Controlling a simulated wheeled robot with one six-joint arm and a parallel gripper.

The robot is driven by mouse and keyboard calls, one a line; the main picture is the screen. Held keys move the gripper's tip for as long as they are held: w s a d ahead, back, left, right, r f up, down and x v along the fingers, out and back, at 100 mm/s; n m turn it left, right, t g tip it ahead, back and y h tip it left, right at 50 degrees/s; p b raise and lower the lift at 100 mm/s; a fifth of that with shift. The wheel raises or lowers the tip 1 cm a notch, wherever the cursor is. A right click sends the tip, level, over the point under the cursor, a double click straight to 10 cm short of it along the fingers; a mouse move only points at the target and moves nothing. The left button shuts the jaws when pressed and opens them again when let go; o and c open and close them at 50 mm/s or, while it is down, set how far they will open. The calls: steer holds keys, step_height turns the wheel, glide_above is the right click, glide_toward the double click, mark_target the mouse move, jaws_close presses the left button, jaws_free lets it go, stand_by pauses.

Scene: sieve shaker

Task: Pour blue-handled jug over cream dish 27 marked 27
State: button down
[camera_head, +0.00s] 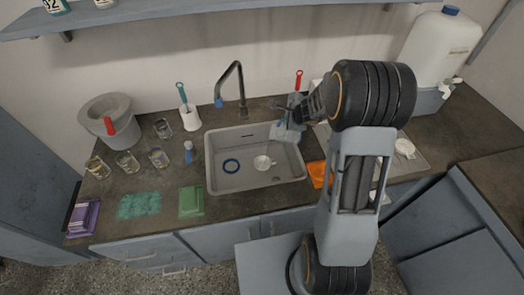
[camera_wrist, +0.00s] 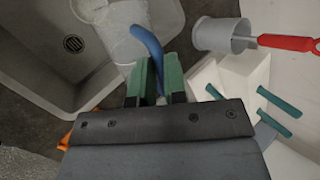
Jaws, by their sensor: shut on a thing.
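My gripper (camera_head: 287,112) is above the back right corner of the sink. In the wrist view its green fingertips (camera_wrist: 154,78) are shut on the blue handle of a pale grey jug (camera_wrist: 120,32). The jug also shows in the head view (camera_head: 289,131), over the sink's back right edge. A whitish dish (camera_head: 404,147) lies on the draining board at the right, beyond my arm. I cannot read any 27, so I cannot tell if it is the cream dish 27. My arm hides part of the draining board.
A red-handled brush (camera_wrist: 285,43) in a grey cup (camera_wrist: 222,35) and a white holder (camera_wrist: 237,73) with green-handled items stand near my gripper.

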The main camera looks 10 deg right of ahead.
steer(key=shift+w+a+h+p, duration=0.2)
steer(key=shift+a+h+p, duration=0.2)
steer(key=shift+a+p, duration=0.55)
